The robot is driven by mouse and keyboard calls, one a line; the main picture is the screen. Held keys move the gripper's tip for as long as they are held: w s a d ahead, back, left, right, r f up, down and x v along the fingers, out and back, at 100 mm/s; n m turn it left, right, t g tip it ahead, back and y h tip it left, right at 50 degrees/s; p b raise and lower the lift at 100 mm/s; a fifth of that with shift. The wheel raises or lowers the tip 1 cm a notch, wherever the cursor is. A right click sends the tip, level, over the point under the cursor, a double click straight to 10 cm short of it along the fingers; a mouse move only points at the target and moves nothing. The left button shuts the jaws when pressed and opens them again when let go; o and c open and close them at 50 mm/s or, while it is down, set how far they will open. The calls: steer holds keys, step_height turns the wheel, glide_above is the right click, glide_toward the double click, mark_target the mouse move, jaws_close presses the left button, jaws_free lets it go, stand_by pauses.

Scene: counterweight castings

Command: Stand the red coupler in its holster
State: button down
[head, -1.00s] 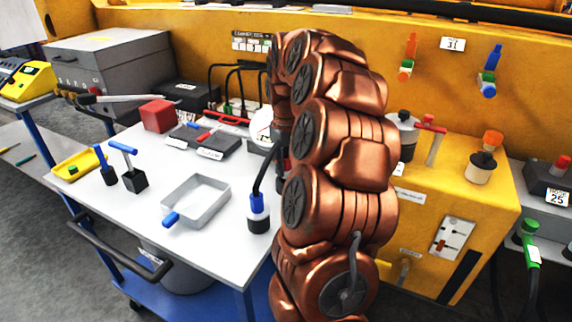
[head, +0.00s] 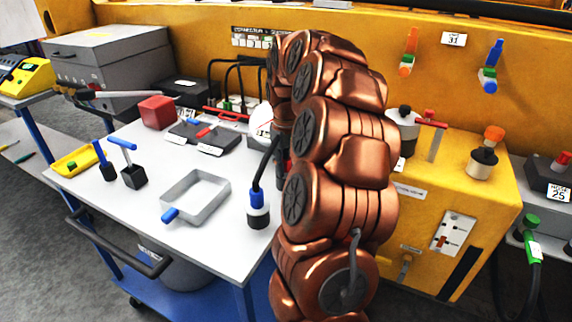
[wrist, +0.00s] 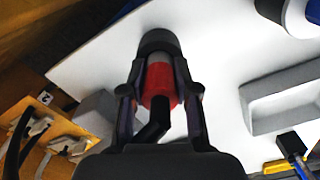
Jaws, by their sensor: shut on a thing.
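The red coupler (wrist: 160,84) is between the two fingers of my gripper (wrist: 160,92) in the wrist view, with its dark cable bending back toward the palm. A pale band shows beyond the red body. A dark round piece (wrist: 158,42) lies past that band, in line with the coupler. I cannot tell whether this is the holster or the coupler's own end, nor whether the coupler is seated. In the head view my copper arm hides most of the gripper and coupler.
A blue coupler (head: 257,199) with a cable stands on a black-and-white base just left of my arm. A grey tray (head: 196,196), a black block (head: 133,177) and a red cube (head: 157,113) are on the white table (head: 150,235). A yellow cabinet (head: 440,190) stands to the right.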

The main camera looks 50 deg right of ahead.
steer(key=shift+f, duration=0.4)
steer(key=c, duration=0.8)
jaws_free()
steer(key=shift+r, duration=0.1)
step_height(320, 180, up, 12)
steer(key=shift+f, duration=0.1)
stand_by(0.4)
